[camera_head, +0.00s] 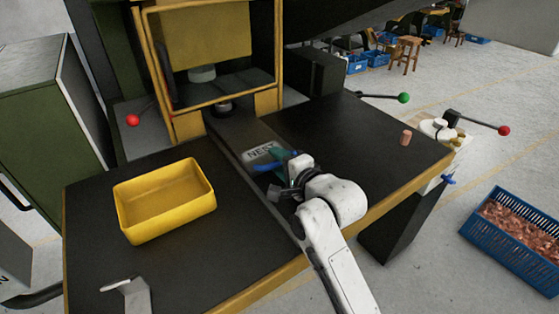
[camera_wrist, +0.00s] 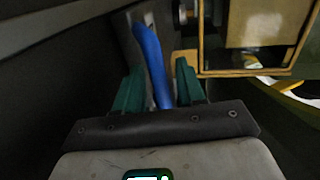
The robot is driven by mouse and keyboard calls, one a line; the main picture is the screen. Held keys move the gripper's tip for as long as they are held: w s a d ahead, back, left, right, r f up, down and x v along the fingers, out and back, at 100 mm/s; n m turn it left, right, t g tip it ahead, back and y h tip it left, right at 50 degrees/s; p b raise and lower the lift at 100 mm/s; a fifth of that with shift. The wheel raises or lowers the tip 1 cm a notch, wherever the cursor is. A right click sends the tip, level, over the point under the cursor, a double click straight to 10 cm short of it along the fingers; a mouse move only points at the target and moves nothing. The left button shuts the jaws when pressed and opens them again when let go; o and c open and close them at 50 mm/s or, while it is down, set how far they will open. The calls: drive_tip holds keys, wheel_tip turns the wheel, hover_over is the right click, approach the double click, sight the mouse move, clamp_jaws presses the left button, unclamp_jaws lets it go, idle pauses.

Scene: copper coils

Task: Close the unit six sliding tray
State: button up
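The sliding tray (camera_head: 235,135) is a dark strip in the table top. It runs from under the yellow-framed press opening toward the front edge, with a plate marked "NEST" (camera_head: 259,153) on it. A blue handle (camera_head: 281,153) stands by the plate. My gripper (camera_head: 270,168), with green fingers, is low over the tray beside the plate. In the wrist view the blue handle (camera_wrist: 153,60) passes between the two fingers (camera_wrist: 160,80). The fingers stand apart with narrow gaps beside the handle, so they look open. My wrist and arm hide the tray's front part.
A yellow bin (camera_head: 165,200) stands on the table left of the tray. A small copper piece (camera_head: 405,138) stands at the right. Levers with red (camera_head: 133,120) and green (camera_head: 404,98) knobs flank the press. A blue crate of copper coils (camera_head: 515,235) is on the floor.

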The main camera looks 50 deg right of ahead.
clamp_jaws()
idle(0.3)
idle(0.3)
